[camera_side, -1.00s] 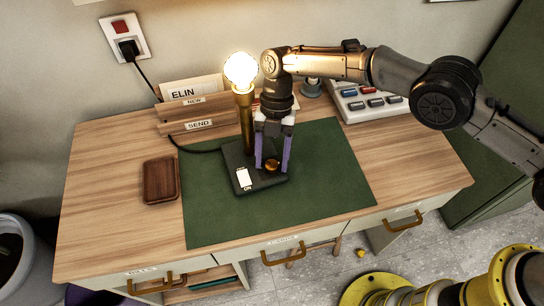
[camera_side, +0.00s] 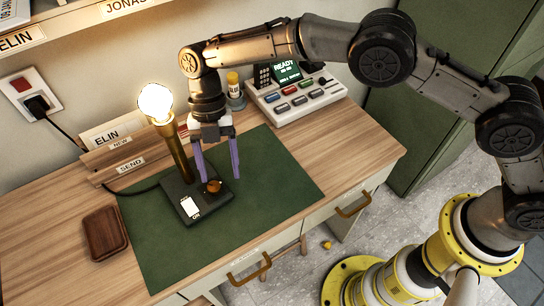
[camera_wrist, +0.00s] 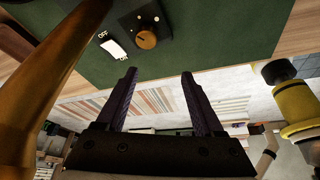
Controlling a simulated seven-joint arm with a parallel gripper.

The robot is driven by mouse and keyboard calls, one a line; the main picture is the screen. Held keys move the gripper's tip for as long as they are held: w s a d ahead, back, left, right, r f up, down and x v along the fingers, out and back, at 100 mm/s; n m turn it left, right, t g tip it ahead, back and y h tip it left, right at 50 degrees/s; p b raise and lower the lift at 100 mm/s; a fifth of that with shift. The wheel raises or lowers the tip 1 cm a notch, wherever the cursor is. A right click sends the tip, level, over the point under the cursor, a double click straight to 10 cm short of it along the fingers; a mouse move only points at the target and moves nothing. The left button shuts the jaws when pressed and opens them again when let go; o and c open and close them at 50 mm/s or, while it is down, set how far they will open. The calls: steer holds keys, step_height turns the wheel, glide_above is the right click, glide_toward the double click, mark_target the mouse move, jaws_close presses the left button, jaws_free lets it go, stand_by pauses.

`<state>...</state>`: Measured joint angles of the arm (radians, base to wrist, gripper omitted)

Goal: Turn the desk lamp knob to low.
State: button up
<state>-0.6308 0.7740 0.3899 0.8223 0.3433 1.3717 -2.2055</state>
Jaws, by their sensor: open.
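The desk lamp has a lit bulb (camera_side: 155,102), a brass stem (camera_side: 180,155) and a dark base (camera_side: 172,190) on a green mat (camera_side: 270,185). A white switch (camera_side: 189,207) and a round orange-brown knob (camera_side: 214,187) sit on the base. In the wrist view the knob (camera_wrist: 146,39) carries a pale line; small marks beside it are too small to read. My gripper (camera_side: 221,181) is open, with purple fingers pointing down near the knob. In the wrist view my gripper (camera_wrist: 159,73) is empty and its fingertips show apart from the knob.
The lamp stem (camera_wrist: 40,90) stands close to my gripper. The mat's right side is clear.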

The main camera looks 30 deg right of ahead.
steer(key=s+d+r, duration=0.6)
steer(key=s+d, duration=0.2)
steer(key=shift+s+r, duration=0.15)
steer(key=shift+r, duration=0.25)
steer(key=m+t+h, duration=0.1)
steer(key=m+t, duration=0.3)
steer(key=m, duration=2.2)
glide_toward(214, 186)
steer(key=shift+w+f, duration=0.3)
steer(key=shift+w, duration=0.1)
steer(key=shift+s+a+f, duration=0.15)
steer(key=shift+s+f, duration=0.05)
steer(key=shift+f, duration=0.35)
steer(key=shift+s+a+f, duration=0.15)
steer(key=shift+f, duration=3.55)
